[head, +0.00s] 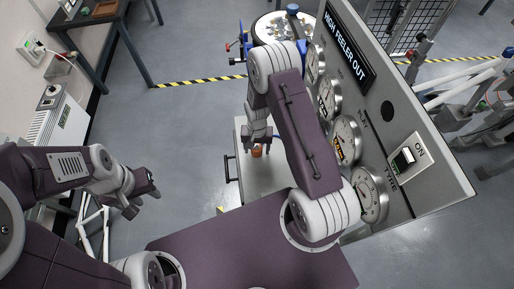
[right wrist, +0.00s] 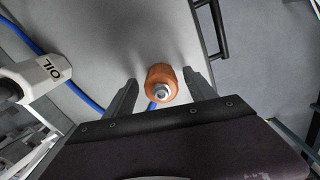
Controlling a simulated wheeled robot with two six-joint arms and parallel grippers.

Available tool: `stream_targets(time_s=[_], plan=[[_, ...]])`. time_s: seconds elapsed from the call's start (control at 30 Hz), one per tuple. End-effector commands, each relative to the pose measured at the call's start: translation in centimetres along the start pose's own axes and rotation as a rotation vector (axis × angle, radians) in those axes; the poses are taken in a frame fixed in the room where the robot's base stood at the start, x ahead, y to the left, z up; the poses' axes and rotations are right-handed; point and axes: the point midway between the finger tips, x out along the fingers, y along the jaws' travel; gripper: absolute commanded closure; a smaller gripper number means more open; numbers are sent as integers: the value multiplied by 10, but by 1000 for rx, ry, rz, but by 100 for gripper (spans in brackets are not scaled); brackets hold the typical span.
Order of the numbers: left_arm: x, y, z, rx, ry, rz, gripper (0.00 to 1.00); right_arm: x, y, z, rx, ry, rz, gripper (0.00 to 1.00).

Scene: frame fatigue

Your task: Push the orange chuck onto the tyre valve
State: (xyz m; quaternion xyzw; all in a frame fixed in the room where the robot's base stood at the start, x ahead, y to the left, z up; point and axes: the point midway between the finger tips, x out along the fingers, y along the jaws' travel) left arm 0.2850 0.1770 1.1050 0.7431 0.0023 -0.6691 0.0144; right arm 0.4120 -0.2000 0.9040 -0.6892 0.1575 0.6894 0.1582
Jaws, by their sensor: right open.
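The orange chuck (right wrist: 162,76) is a short orange cylinder with a silver metal end turned toward the camera in the right wrist view. It stands between the two dark fingers of my right gripper (right wrist: 160,84), with a gap on each side. In the head view the chuck (head: 257,151) shows small, just below my right gripper (head: 258,138), over a grey surface. My left gripper (head: 144,198) is empty at the left, its fingers apart, far from the chuck. I cannot make out the tyre valve in either view.
A grey panel (head: 399,203) with several gauges stands close to my right arm. A blue hose (right wrist: 82,91) runs near the chuck. A white fitting marked OIL (right wrist: 42,77) is at the left of the right wrist view. A dark handle (right wrist: 216,30) sits on the grey surface's edge.

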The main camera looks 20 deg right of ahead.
Motion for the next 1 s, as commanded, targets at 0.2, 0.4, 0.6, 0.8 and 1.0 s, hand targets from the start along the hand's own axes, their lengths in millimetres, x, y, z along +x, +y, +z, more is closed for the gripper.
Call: stream_targets(time_s=[0.2, 0.4, 0.6, 0.8, 1.0], plan=[[-2, 0, 0, 0, -1, 0, 64, 11, 0, 0, -1, 1, 0, 35], [-1, 0, 0, 0, -1, 0, 64, 11, 0, 0, -1, 1, 0, 63], [-1, 0, 0, 0, 0, 0, 64, 10, 0, 0, -1, 1, 0, 100], [-1, 0, 0, 0, 0, 0, 64, 9, 0, 0, -1, 1, -1, 100], [6, 0, 1, 0, 0, 0, 64, -8, -1, -1, -1, 4, -2, 100]])
